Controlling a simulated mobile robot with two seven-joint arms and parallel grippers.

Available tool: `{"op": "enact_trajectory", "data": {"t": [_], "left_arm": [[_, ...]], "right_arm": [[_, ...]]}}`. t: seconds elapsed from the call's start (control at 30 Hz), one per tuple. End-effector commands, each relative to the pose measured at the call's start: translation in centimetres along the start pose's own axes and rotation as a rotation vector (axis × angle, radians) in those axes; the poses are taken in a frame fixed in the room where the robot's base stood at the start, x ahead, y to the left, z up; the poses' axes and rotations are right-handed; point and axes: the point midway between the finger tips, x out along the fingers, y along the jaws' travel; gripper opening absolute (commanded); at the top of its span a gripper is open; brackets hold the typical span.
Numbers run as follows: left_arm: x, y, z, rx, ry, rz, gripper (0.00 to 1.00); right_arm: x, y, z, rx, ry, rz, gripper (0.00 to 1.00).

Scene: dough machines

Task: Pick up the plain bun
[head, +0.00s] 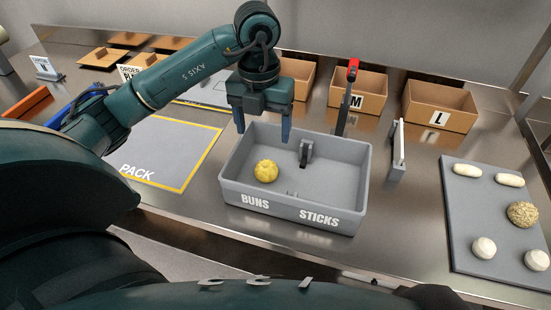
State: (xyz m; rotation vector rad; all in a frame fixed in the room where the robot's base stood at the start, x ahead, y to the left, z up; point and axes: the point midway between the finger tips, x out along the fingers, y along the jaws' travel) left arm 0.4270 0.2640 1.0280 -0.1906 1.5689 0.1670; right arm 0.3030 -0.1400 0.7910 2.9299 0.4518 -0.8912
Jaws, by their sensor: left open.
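On the grey tray (459,225) at the right lie two smooth pale round buns, one nearer the left (484,248) and one at the right edge (537,260). A seeded bun (522,215) lies just behind them. A yellow, lumpy round bun (266,171) sits in the BUNS side of the grey bin (279,207). I cannot tell for certain which one is the plain bun. My left gripper (263,126) points down above the bin's back left edge, fingers apart and empty, behind and above the yellow bun. My right gripper is out of view.
Two pale sticks (467,170) (509,180) lie at the tray's back. A red-topped upright lever (348,95) and a small upright panel (397,152) stand near the bin. Cardboard boxes M (358,88) and L (439,104) stand behind. The PACK mat (176,148) is bare where visible.

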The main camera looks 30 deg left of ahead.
Motion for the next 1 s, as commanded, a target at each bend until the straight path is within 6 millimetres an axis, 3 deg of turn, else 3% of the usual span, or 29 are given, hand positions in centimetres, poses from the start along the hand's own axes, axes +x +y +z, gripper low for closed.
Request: {"op": "enact_trajectory", "data": {"t": [0.13,0.4,0.67,1.0], "left_arm": [[1.3,0.4,0.1,-0.011,-0.003,0.019,0.74],[6.0,0.5,0.2,-0.011,-0.002,0.017,0.74],[8.2,0.4,0.3,-0.009,-0.004,0.016,0.74],[12.6,0.3,0.8,-0.008,-0.004,0.015,0.74]], "right_arm": [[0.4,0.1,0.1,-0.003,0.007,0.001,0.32],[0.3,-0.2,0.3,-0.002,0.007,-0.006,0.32],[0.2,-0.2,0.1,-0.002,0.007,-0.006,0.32],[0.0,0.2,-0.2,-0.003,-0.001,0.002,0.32]]}}
